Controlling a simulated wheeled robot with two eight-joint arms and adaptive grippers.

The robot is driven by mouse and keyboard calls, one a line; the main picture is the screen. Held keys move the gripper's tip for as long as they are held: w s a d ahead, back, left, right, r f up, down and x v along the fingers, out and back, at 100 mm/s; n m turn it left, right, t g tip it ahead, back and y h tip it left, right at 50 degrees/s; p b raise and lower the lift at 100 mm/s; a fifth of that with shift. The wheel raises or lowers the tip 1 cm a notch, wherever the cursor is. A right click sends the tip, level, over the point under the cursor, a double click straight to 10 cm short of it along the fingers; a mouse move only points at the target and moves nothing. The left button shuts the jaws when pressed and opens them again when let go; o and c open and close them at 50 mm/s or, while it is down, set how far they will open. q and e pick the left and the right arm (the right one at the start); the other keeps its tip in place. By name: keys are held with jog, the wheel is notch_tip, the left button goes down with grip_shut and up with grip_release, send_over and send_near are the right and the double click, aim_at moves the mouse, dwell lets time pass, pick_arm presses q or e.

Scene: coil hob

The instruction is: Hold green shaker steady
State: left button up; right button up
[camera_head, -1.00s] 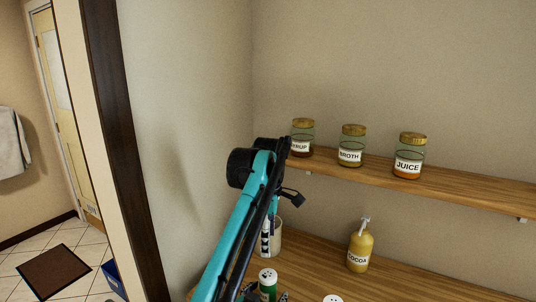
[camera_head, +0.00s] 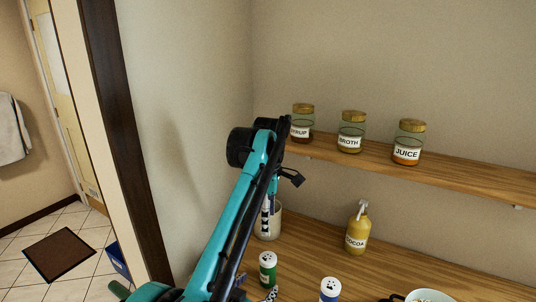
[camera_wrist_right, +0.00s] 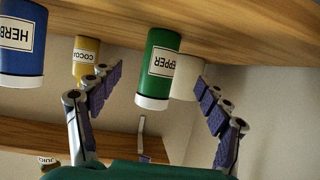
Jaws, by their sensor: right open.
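The green shaker (camera_head: 267,269) with a white perforated top stands on the wooden counter, just beyond my right gripper (camera_head: 257,289) in the head view. In the right wrist view, which is upside down, the green shaker (camera_wrist_right: 160,62) shows a label ending in "EPPER". There my right gripper (camera_wrist_right: 158,80) is open, with one finger on each side of the shaker and a visible gap on both sides. The gripper is partly cut off in the head view.
A blue shaker (camera_head: 330,290) labelled HERB stands to the right. A white utensil crock (camera_head: 271,225) and the yellow cocoa bottle (camera_head: 358,232) stand behind. A white bowl or cup (camera_head: 429,296) is at the front right. Several jars line the shelf (camera_head: 450,183) above.

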jog(key=o, duration=0.5)
jog(key=shift+o, duration=0.2)
